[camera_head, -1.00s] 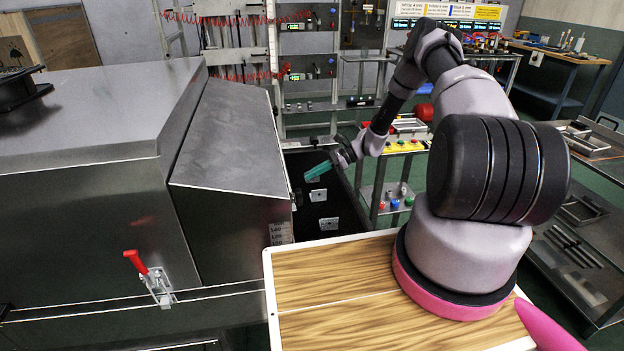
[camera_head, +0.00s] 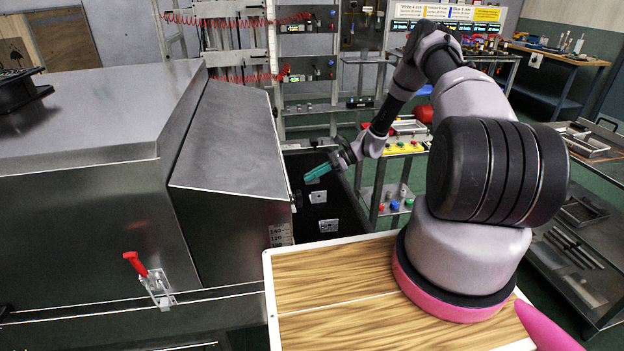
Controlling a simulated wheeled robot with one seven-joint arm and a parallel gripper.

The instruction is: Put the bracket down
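My gripper (camera_head: 310,175), with teal fingers, is over the dark belt at the mouth of the steel dryer. It points left and slightly down, close to the dryer's opening. The fingers look close together, but they are too small to tell whether they are shut on anything. Small pale metal plates with dark holes, which look like brackets, lie on the belt: one in the middle (camera_head: 318,197) and one nearer (camera_head: 328,226). Another pale piece shows partly behind the fingers; I cannot tell whether it is held or lying on the belt.
The dryer's sloped hood (camera_head: 232,140) stands just left of the gripper. A red-handled clamp (camera_head: 146,275) is on its side. A wood-topped surface (camera_head: 330,290) lies in front. A stand with a yellow button panel (camera_head: 404,148) is right of the belt (camera_head: 345,205).

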